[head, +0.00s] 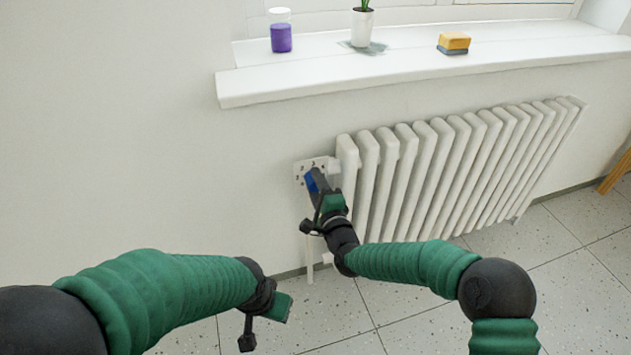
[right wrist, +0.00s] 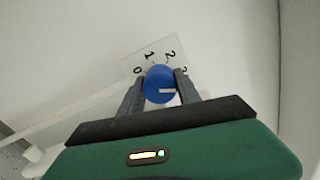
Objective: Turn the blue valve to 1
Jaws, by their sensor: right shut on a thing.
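The blue valve (head: 311,183) is a round knob in front of a white plate with printed digits (head: 301,169), at the left end of the radiator. In the right wrist view the knob (right wrist: 158,79) sits between the two dark fingers of my right gripper (right wrist: 160,88), which is shut on it. The digits 0, 1, 2 and 3 arc over it from left to right. A short white mark on the knob points right, slightly below the 3. The fingers hide the knob's sides. My left gripper (head: 266,322) hangs low near the wall; its fingers do not show clearly.
The white radiator (head: 440,170) is just right of the valve. Above it a windowsill (head: 290,83) juts out, bearing a purple-filled jar (head: 281,38), a potted plant (head: 361,27) and sponges (head: 453,42). A thin pipe runs below the valve. The wall left of it is bare.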

